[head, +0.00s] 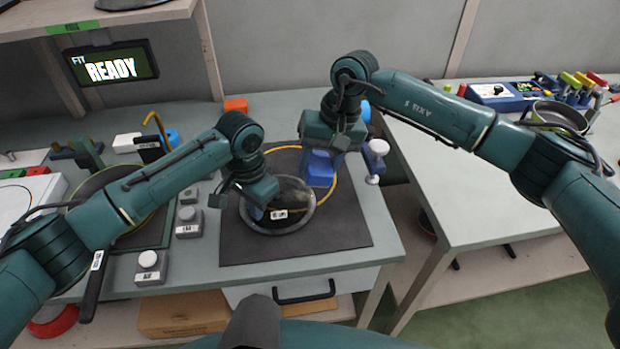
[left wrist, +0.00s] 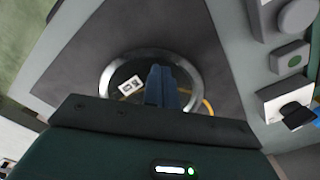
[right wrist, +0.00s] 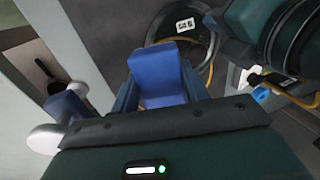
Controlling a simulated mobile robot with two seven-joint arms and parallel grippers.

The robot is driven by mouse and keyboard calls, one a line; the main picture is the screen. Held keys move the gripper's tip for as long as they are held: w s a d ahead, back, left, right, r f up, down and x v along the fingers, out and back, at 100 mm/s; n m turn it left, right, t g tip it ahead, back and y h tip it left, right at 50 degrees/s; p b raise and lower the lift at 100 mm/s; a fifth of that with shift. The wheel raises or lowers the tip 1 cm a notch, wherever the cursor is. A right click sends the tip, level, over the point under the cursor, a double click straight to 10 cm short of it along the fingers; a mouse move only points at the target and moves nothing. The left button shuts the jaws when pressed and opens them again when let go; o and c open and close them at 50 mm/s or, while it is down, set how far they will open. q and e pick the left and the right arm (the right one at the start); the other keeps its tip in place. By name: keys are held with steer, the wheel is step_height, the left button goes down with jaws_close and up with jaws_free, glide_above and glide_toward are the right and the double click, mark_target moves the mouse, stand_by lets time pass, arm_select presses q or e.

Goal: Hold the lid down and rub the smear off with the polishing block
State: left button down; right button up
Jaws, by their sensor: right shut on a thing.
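The lid (head: 310,212) is a glass disc with a metal rim, lying on the dark mat. It also shows in the left wrist view (left wrist: 107,72) and the right wrist view (right wrist: 212,40). A small white code label (head: 279,214) is on it. My left gripper (head: 257,212) points down over the lid's left part with its fingers together and nothing between them; whether they touch the glass I cannot tell. My right gripper (right wrist: 160,95) is shut on the blue polishing block (right wrist: 158,70), right of and behind the lid in the head view (head: 319,170). I cannot make out a smear.
A yellow-orange ring (head: 336,190) lies around the lid's far right side on the dark mat (head: 345,240). Button boxes (head: 150,265) and a pan (head: 92,187) are at left. A blue stand with a white knob (head: 376,160) is at the mat's right. A screen reads READY (head: 110,68).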

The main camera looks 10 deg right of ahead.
arm_select(q)
steer(key=shift+s+a+f, duration=0.1)
steer(key=shift+s+f, duration=0.05)
steer(key=shift+f, duration=0.2)
arm_select(e)
steer(key=shift+f, duration=0.15)
glide_above(303, 205)
steer(key=d, duration=0.2)
steer(key=shift+d+x, duration=0.2)
steer(key=shift+x, duration=0.8)
steer(key=shift+d+x, duration=0.2)
steer(key=shift+x, duration=0.8)
steer(key=shift+d+x, duration=0.2)
steer(key=shift+x, duration=0.8)
steer(key=shift+x, duration=1.25)
steer(key=shift+w, duration=0.15)
steer(key=shift+w, duration=1.85)
steer(key=shift+w+f, duration=0.15)
steer(key=shift+s, duration=2.1)
